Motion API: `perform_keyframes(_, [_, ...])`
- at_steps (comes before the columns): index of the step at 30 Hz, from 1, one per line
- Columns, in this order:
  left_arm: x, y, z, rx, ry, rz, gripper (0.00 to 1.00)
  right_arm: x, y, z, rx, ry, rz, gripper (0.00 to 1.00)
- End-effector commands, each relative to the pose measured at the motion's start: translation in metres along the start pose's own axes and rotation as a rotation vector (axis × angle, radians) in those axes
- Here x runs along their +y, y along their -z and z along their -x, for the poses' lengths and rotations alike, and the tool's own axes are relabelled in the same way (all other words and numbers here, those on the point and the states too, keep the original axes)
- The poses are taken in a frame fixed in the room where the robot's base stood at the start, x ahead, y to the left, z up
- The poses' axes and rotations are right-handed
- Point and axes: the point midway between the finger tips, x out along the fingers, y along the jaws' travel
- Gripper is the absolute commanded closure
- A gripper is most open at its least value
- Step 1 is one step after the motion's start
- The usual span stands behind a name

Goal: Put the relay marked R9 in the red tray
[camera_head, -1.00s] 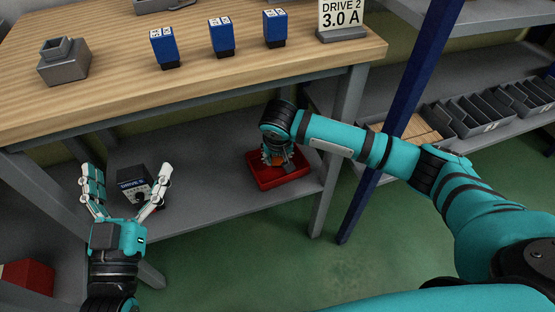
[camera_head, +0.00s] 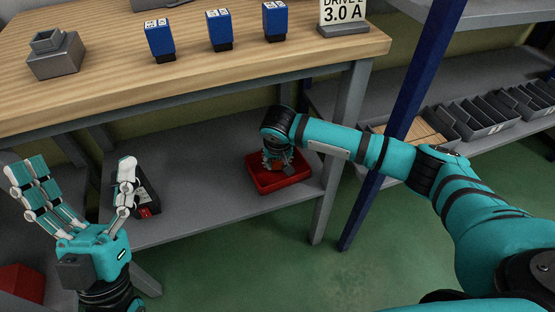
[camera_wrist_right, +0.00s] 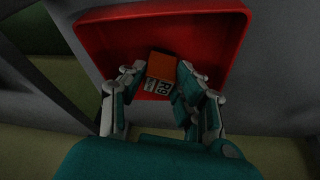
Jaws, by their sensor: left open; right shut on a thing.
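The red tray (camera_head: 285,184) sits on the grey lower shelf under the wooden bench. My right gripper (camera_wrist_right: 159,78) reaches down over it and is shut on an orange relay (camera_wrist_right: 161,66). The relay's pale label reads R9 in the right wrist view, and the tray (camera_wrist_right: 222,38) shows behind and around it. In the head view the right gripper (camera_head: 278,163) hides most of the relay. I cannot tell whether the relay touches the tray floor. My left gripper (camera_head: 77,170) is open and empty at the left, in front of the shelf.
A dark box (camera_head: 147,192) with a red part stands on the lower shelf behind my left gripper. A blue post (camera_head: 400,125) rises right of the tray.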

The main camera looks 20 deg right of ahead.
Motion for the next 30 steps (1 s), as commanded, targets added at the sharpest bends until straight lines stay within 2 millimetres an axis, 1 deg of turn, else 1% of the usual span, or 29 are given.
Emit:
perform_keyframes(8, [-0.001, -0.005, -0.001, -0.029, 0.001, -0.001, 0.0, 0.0, 0.0, -0.002, 0.0, -0.001, -0.001, 1.0])
perform_keyframes(9, [-0.001, -0.006, -0.001, -0.035, 0.001, -0.002, 0.0, 0.0, 0.0, -0.002, 0.0, -0.001, -0.001, 0.66])
perform_keyframes(14, [-0.001, -0.006, -0.001, -0.036, 0.001, -0.002, 0.0, 0.0, -0.001, -0.002, 0.0, 0.0, -0.001, 0.45])
perform_keyframes(23, [-0.001, -0.006, 0.0, -0.032, 0.001, -0.001, 0.0, 0.0, 0.0, -0.002, 0.001, 0.0, 0.0, 0.45])
perform_keyframes(26, [-0.001, 0.0, -0.001, -0.006, 0.001, -0.001, 0.0, 0.0, 0.001, 0.003, 0.001, 0.001, 0.0, 0.45])
perform_keyframes(30, [-0.004, -0.026, -0.003, -0.157, 0.005, -0.009, 0.0, 0.0, 0.001, 0.017, 0.0, 0.001, 0.0, 0.45])
